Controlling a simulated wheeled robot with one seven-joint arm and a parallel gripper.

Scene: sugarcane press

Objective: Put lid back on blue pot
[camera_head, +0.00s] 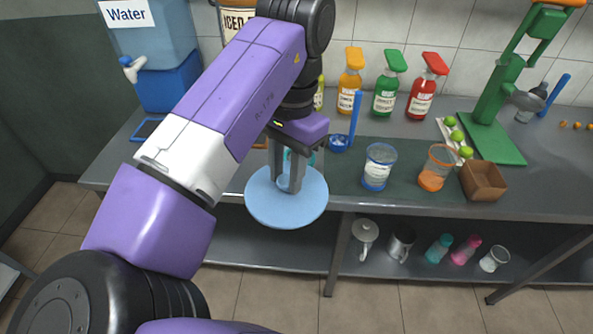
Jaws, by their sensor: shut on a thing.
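My gripper (288,186) points down and is shut on the blue lid (286,213), a round, light blue disc. It holds the lid by the middle, near the front edge of the counter. The gripper and fingers cover the middle of the lid. No blue pot can be made out. The lid and my arm hide the part of the counter under and behind them, where only a bit of something teal shows. I cannot tell whether the lid touches anything below.
Spray bottles (385,97) line the back. A green press (494,110) stands at right.

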